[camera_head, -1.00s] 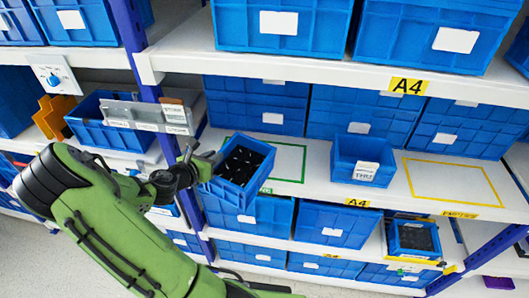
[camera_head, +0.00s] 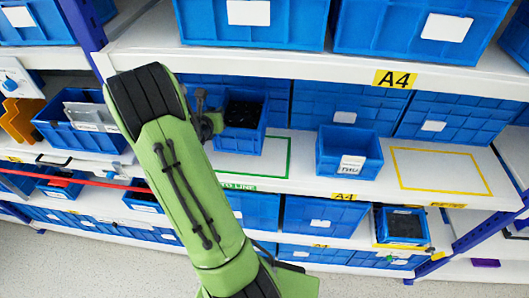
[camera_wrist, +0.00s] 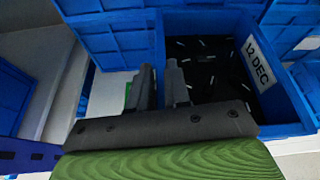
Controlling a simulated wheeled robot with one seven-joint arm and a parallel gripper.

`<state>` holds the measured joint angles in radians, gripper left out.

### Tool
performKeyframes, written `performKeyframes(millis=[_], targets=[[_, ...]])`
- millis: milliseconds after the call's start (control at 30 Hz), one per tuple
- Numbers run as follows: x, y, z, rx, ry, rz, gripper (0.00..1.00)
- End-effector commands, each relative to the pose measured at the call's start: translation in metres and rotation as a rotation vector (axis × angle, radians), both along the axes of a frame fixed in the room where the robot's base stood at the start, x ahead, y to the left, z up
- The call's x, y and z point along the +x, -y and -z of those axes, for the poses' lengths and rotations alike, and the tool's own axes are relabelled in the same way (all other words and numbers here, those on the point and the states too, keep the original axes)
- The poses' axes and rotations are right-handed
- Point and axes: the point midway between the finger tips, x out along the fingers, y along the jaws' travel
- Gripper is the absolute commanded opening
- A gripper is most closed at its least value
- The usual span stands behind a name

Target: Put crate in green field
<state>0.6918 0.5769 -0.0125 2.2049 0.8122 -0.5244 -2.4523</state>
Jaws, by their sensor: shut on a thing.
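The blue crate (camera_head: 240,142) holds dark contents with small white bits. Its inner wall bears a "12 DEC" label in the wrist view (camera_wrist: 262,66). My gripper (camera_head: 210,124) is shut on the crate's left wall; in the wrist view its fingers (camera_wrist: 160,88) pinch that wall. The green field (camera_head: 288,158) is a green outline on the white middle shelf. The crate is over its left part, and the crate and my arm hide some of the outline. I cannot tell whether the crate touches the shelf.
A blue bin (camera_head: 345,166) with a label stands right of the green field. A yellow outlined field (camera_head: 440,192) further right is empty. Blue bins (camera_head: 335,104) line the back of the shelf. The upper shelf edge (camera_head: 300,68) overhangs above. A blue bin (camera_head: 75,135) stands at the left.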

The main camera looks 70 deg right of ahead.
Motion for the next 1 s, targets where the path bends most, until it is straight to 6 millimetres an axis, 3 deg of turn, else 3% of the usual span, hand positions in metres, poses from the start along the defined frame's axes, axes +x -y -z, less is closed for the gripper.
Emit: performKeyframes(millis=[67,233,500,900,933,1000], targets=[[0.007,-0.002,0.007,-0.002,-0.005,-0.026,0.00],[0.007,-0.003,0.051,0.000,-0.008,-0.028,0.00],[0.006,-0.002,0.096,-0.002,-0.007,-0.026,0.00],[0.007,-0.002,0.104,-0.005,-0.002,-0.026,0.00],[0.007,-0.002,0.104,-0.002,-0.001,-0.025,0.20],[0.007,-0.002,0.104,-0.002,-0.001,-0.025,0.31]])
